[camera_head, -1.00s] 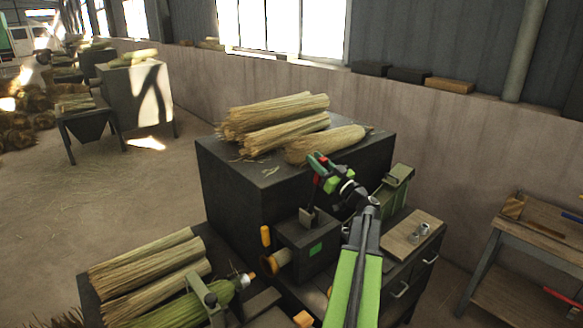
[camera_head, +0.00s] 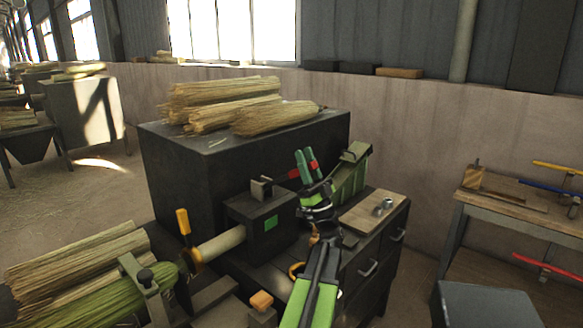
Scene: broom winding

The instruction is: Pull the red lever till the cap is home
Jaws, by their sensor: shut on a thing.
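The red lever (camera_head: 293,174) rises from a bracket on the dark spindle housing (camera_head: 263,224) and leans far over to the right. My gripper (camera_head: 307,163), with green fingers, is shut on the red lever near its outer end. A pale spindle (camera_head: 221,243) sticks out of the housing to the left. Whether the cap is fully seated cannot be told at this size.
A clamp (camera_head: 143,283) stands over the green bundle. A yellow handle (camera_head: 183,221) stands upright by the cap. Straw bundles (camera_head: 225,112) lie on the dark cabinet behind. A wooden board (camera_head: 372,211) lies right of my arm. A workbench (camera_head: 520,205) stands at the far right.

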